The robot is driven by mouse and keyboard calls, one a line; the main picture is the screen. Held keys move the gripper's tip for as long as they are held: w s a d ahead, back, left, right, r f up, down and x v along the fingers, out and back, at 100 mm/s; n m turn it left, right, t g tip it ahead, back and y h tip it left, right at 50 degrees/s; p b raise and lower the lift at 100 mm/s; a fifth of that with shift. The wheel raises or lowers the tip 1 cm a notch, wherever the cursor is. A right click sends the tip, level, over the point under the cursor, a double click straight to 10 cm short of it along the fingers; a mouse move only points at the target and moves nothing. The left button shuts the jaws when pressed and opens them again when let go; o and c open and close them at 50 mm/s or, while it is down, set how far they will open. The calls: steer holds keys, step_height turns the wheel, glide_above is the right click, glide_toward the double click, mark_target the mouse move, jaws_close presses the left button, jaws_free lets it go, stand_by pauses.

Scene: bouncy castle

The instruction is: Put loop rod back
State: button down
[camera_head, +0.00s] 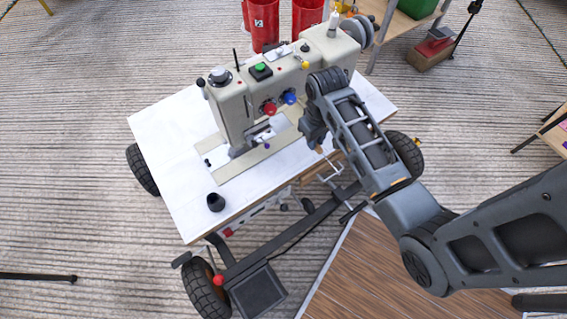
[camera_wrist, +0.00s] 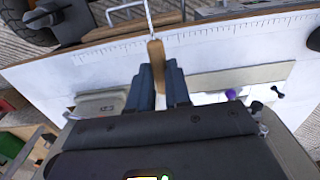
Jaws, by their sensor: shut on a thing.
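The loop rod (camera_wrist: 155,50) has a wooden handle and a thin pale metal shaft. My gripper (camera_wrist: 160,72) is shut on the handle, and the shaft points away past the table edge. In the head view my gripper (camera_head: 318,140) is over the right edge of the white sewing table (camera_head: 170,150), beside the sewing machine (camera_head: 235,115). The handle's lower tip (camera_head: 319,149) shows just under the gripper. Thin pale wire bars (camera_head: 332,176) show beside the table edge; I cannot tell which of them belong to the rod. The rod's far end is cut off in the wrist view.
The table rides on a frame with black wheels (camera_head: 206,293). Red containers (camera_head: 264,25) and a wooden shelf (camera_head: 398,35) stand behind. A brown wood-patterned panel (camera_head: 375,270) lies on the ground in front.

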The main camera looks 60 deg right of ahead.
steer(key=b, duration=0.1)
glide_above(283, 170)
step_height(283, 170, down, 6)
steer(key=shift+d+r, duration=0.1)
steer(key=shift+r, duration=0.1)
steer(key=shift+f+b, duration=0.75)
steer(key=shift+f, duration=1.2)
steer(key=shift+f, duration=0.1)
steer(key=c, duration=1.1)
jaws_free()
step_height(283, 170, up, 12)
steer(key=p, duration=0.3)
steer(key=shift+s, duration=0.1)
